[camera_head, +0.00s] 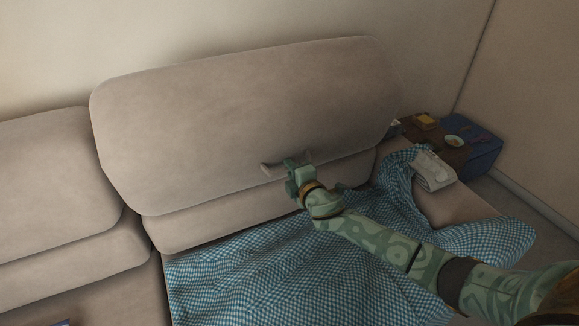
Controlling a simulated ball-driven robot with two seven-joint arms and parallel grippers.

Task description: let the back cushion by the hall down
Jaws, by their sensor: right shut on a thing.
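A large beige back cushion (235,115) fills the middle of the head view, its lower edge above a lower beige sofa section. A small handle or strap (270,168) sits on its lower front. My right gripper (291,172), on a green patterned arm from the lower right, is at this handle and shut on it. Its fingertips partly hide the handle. My left gripper is not in view.
A blue checked cloth (270,270) is spread over the seat and the right armrest. A pale folded item (433,171) lies on the armrest. A blue box (482,155) with small items stands behind it by the wall. Another back cushion (55,180) is at the left.

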